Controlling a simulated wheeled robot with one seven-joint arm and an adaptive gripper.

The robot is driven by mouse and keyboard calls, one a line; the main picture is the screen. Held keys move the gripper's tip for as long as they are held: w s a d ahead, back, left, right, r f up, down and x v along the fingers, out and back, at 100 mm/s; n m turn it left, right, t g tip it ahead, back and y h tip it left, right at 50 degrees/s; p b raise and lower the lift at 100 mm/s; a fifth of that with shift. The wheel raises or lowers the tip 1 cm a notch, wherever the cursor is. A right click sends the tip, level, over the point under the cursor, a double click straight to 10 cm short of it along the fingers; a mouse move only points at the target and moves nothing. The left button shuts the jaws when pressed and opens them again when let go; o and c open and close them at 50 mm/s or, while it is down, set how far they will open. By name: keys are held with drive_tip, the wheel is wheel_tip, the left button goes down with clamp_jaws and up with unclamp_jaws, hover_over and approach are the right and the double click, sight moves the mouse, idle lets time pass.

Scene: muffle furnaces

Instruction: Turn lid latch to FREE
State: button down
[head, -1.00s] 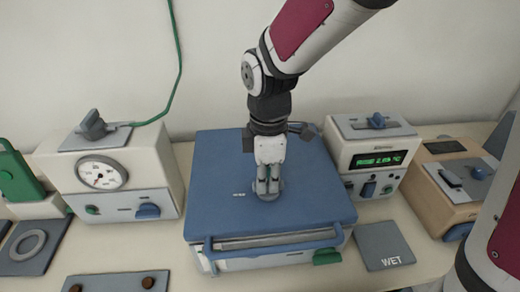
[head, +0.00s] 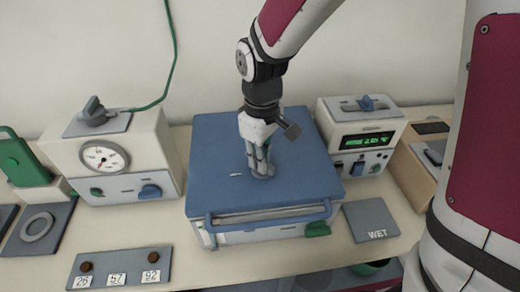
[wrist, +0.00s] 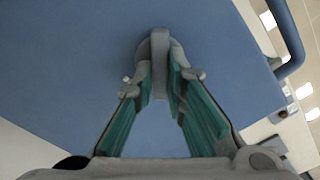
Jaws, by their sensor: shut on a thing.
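The box with the wide blue lid (head: 225,150) stands in the middle of the bench, with its lid down. The lid latch is a small grey knob with a bar on a round base, near the middle of the lid, and its bar (wrist: 160,50) shows clearly in the wrist view. My gripper (head: 261,168) points down over the lid and is shut on the latch bar, one finger on each side. The fingers (wrist: 160,85) have green inner pads. In the head view they mostly hide the latch. A small white marking (head: 236,175) beside it is too small to read.
A blue handle bar (head: 265,214) runs along the lid's front. A dial unit (head: 105,160) stands left and a green-display unit (head: 365,142) right. A grey WET plate (head: 370,222) and a plate with numbered tags (head: 120,265) lie in front.

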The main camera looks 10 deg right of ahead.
drive_tip(key=m+p, duration=0.1)
drive_tip(key=m, duration=0.3)
drive_tip(key=shift+m+p, duration=0.3)
drive_tip(key=m+p, duration=0.1)
drive_tip(key=m, duration=0.3)
drive_tip(key=shift+d+p, duration=0.1)
drive_tip(key=shift+p, duration=0.25)
drive_tip(key=shift+m, duration=0.4)
drive_tip(key=c, duration=1.6)
unclamp_jaws()
drive_tip(key=shift+w, duration=0.1)
drive_tip(key=shift+r, duration=0.1)
wheel_tip(320, 180, up, 12)
